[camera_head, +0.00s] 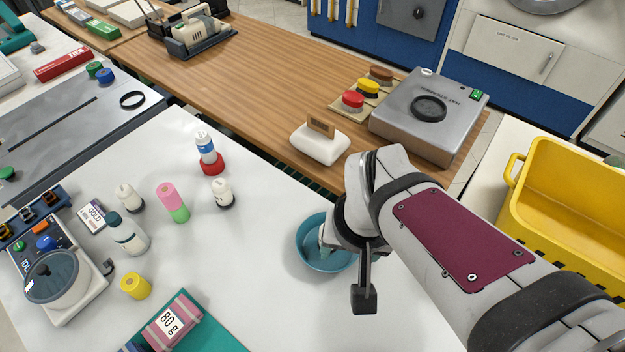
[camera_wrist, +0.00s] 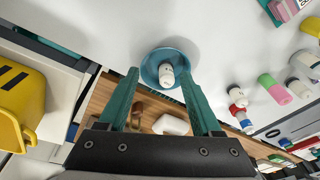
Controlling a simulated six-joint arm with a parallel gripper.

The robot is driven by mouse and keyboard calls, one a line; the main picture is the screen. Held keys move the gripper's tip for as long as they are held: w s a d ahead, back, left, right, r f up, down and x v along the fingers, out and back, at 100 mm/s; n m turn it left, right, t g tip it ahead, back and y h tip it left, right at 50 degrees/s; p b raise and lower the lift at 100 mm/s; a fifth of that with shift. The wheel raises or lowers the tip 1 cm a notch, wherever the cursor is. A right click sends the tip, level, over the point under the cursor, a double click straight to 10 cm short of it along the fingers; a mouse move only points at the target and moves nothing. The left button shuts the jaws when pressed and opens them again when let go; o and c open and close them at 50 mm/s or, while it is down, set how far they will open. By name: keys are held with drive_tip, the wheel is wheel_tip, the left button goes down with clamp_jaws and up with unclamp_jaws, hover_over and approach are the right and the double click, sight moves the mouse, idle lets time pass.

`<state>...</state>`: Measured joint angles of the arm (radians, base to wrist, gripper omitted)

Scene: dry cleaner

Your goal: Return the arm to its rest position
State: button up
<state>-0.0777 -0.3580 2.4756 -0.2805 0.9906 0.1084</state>
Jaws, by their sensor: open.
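My gripper (camera_wrist: 159,73) is open, with its two teal fingers spread apart and nothing between them that I can see held. In the wrist view a blue bowl (camera_wrist: 148,66) lies beyond the fingertips, with a small white bottle-like item (camera_wrist: 166,74) in it. In the head view my arm reaches in from the right, and its wrist is over the blue bowl (camera_head: 307,238). The wrist hides most of my gripper and part of the bowl there. How high the fingertips are above the bowl is hard to tell.
A yellow crate (camera_head: 575,190) stands to the right of my arm. Several bottles, a pink-green cylinder (camera_head: 172,202) and a scale (camera_head: 62,280) occupy the left of the white table.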

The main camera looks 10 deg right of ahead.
drive_tip(key=s+a+m+g+y, duration=0.1)
drive_tip(key=s+a+m+g, duration=0.1)
drive_tip(key=s, duration=0.7)
drive_tip(key=shift+r+y, duration=0.4)
